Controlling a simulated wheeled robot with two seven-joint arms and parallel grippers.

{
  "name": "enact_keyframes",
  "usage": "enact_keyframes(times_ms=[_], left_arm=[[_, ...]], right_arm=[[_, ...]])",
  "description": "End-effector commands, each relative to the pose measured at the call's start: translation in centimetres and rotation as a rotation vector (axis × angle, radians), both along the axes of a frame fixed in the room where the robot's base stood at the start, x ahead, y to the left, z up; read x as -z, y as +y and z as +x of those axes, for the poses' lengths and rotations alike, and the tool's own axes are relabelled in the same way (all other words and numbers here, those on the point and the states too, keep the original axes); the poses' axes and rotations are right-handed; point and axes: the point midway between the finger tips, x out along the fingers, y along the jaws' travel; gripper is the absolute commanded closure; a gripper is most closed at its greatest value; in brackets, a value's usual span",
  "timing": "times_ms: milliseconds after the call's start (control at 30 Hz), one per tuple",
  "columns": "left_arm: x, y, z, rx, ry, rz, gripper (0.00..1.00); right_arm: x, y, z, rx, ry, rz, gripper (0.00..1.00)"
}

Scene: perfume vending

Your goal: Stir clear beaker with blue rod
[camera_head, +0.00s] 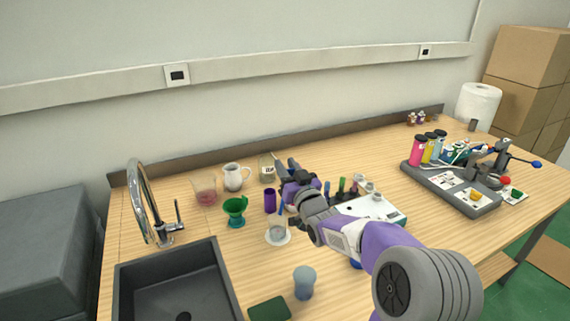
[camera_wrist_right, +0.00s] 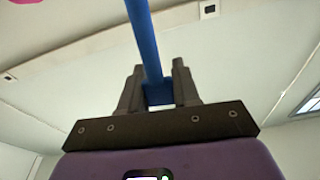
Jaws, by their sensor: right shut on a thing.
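My right gripper (camera_head: 287,168) is above the middle of the table, past the clear beaker. In the right wrist view the right gripper (camera_wrist_right: 158,88) is shut on the blue rod (camera_wrist_right: 143,38), which runs up out of the picture from between the fingers. The clear beaker (camera_head: 277,234) stands upright on a white round base, just left of and below my right wrist in the head view. A thin bluish strip shows above the beaker; I cannot tell whether the rod's end is inside it. My left gripper is out of view.
A grey-blue cup (camera_head: 304,282) is in front. The sink (camera_head: 175,285) is at left. A white rack (camera_head: 385,208) is partly behind my arm.

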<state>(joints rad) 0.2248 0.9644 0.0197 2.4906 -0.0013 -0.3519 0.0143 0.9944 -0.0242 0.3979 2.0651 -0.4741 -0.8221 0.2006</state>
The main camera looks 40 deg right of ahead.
Motion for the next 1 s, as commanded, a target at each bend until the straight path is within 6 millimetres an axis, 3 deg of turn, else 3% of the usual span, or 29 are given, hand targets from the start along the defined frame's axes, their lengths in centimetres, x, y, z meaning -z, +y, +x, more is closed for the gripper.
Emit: enact_keyframes(times_ms=[467,800,1000], left_arm=[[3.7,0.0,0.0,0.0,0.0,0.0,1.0],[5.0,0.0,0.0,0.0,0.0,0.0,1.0],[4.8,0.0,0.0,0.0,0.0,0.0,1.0]], right_arm=[[4.0,0.1,0.3,0.0,0.0,0.001,1.0],[6.5,0.2,0.9,0.0,0.001,0.001,1.0],[7.7,0.2,1.2,-0.001,0.001,0.001,1.0]])
